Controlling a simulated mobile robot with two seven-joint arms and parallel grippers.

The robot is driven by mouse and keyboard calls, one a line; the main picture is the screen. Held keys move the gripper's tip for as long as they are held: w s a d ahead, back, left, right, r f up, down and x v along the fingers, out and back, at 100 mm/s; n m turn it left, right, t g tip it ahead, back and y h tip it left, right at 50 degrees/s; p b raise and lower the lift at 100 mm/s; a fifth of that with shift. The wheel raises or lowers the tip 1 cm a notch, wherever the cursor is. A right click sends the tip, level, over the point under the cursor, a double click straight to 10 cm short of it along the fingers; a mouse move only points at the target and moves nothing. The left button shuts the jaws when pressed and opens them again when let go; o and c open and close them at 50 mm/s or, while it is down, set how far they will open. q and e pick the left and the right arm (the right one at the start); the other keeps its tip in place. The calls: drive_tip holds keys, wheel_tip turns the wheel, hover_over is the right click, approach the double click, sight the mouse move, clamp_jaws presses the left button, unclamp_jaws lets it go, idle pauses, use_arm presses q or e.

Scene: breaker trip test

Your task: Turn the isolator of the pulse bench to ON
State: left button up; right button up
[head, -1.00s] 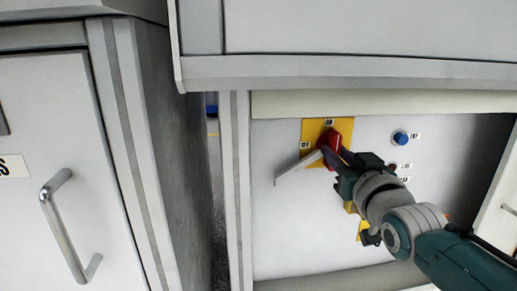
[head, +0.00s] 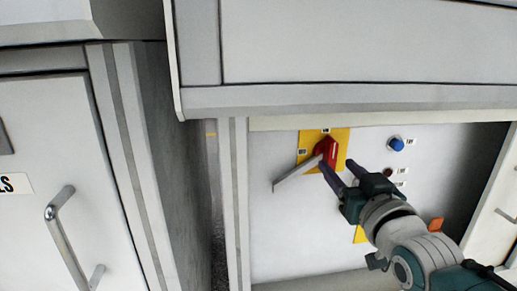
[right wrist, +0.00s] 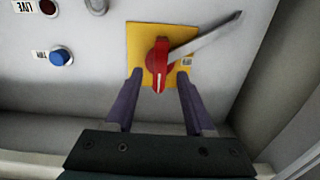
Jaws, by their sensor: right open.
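The isolator is a red rotary handle (head: 331,150) on a yellow plate (head: 342,137), on a pale panel inside a recess. A long grey bar (head: 296,174) extends from the handle down and left in the head view. Small labels sit at the plate's top and left; I cannot read them. My right gripper (head: 337,165) is open, its fingers just below the handle. In the right wrist view the open fingers (right wrist: 159,76) stand on either side of the red handle's (right wrist: 158,62) near end; contact cannot be told. My left gripper is not in view.
A blue button (head: 396,144) and a dark red lamp (head: 388,173) sit on the panel to the right. A cabinet overhang (head: 350,98) juts out above the recess. A cabinet door with a metal handle (head: 62,235) stands at the left.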

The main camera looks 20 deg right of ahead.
use_arm(q)
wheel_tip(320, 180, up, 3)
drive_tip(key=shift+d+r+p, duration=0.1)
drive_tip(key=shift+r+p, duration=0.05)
drive_tip(key=shift+p, duration=0.95)
use_arm(e)
drive_tip(key=v, duration=0.6)
drive_tip(key=shift+s, duration=0.25)
drive_tip(key=shift+a, duration=0.15)
drive_tip(key=s+a+f+n+g+y, duration=0.1)
drive_tip(key=s+a+n+g, duration=0.1)
drive_tip(key=s+a+g, duration=0.4)
drive_tip(key=s+a+f+n+g+y, duration=0.1)
drive_tip(key=s+g+y, duration=0.15)
drive_tip(key=s, duration=0.65)
drive_tip(key=s+a+f+n+g+y, duration=0.1)
drive_tip(key=s+a+n+g, duration=0.1)
drive_tip(key=s+a+g, duration=0.4)
use_arm(q)
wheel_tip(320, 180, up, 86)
drive_tip(key=p, duration=8.6)
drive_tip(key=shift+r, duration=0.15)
use_arm(e)
wheel_tip(320, 180, up, 87)
drive_tip(key=s+d, duration=0.1)
drive_tip(key=shift+s+d+f, duration=0.2)
drive_tip(key=shift+s+d, duration=0.2)
drive_tip(key=shift+t, duration=0.25)
